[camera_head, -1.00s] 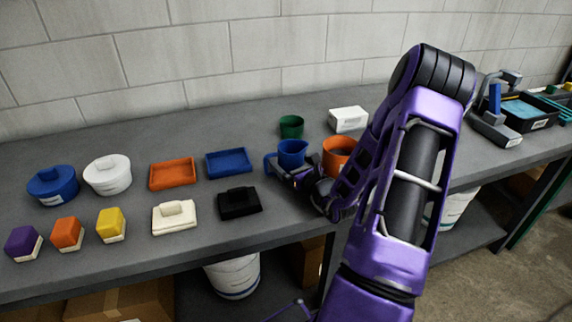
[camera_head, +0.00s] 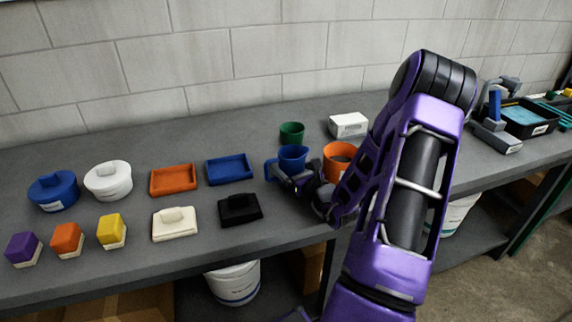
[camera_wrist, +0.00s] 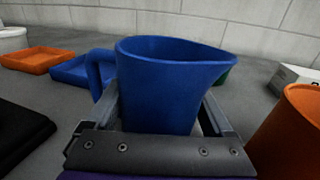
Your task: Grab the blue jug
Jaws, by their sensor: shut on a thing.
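The blue jug (camera_head: 293,157) stands upright on the grey bench, with its handle on the left and its spout to the right in the wrist view. It fills the middle of the wrist view (camera_wrist: 165,85). My gripper (camera_head: 288,178) is at the jug from the front, with one finger on each side of its body. The gripper is shut on the jug; the wrist view also shows the gripper (camera_wrist: 162,118). The jug's lower part is hidden behind my gripper, so I cannot tell whether its base touches the bench.
An orange container (camera_head: 340,158) stands close on the right. A green cup (camera_head: 292,132) and a white box (camera_head: 348,124) are behind. A blue tray (camera_head: 229,169), an orange tray (camera_head: 173,180) and a black block (camera_head: 239,209) lie to the left. The back wall is beyond.

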